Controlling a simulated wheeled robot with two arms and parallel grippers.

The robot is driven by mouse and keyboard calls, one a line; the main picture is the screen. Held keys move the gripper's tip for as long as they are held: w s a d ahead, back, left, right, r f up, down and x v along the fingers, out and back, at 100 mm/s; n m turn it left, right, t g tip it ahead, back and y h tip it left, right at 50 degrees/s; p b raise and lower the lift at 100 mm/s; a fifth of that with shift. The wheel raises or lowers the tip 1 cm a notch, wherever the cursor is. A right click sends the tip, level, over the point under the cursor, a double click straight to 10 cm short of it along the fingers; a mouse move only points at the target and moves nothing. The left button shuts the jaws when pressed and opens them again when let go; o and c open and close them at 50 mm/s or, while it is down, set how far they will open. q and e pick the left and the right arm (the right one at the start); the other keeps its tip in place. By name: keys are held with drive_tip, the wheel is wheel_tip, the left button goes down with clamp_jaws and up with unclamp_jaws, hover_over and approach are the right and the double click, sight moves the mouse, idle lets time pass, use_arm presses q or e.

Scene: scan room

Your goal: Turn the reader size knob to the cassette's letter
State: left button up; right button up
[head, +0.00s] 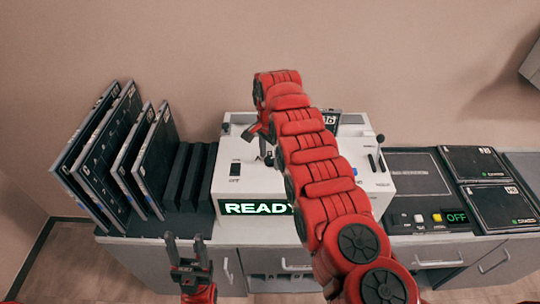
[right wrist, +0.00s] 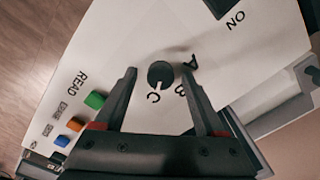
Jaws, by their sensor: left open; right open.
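The white reader (head: 228,184) stands on the counter with a green READY display (head: 250,208), partly hidden behind my right arm. In the right wrist view its round dark size knob (right wrist: 161,74) sits between the fingertips of my open right gripper (right wrist: 159,72), with the letters A, B and C printed beside it. My left gripper (head: 185,240) is open and empty in front of the counter.
Several dark cassettes (head: 95,150) lean in a rack (head: 190,175) left of the reader. Two panels (head: 470,162) (head: 500,207) lie at the right, near a control strip with an OFF display (head: 456,217). Green, orange and blue buttons (right wrist: 95,100) show near the right gripper.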

drive_tip(key=shift+c, duration=0.2)
clamp_jaws()
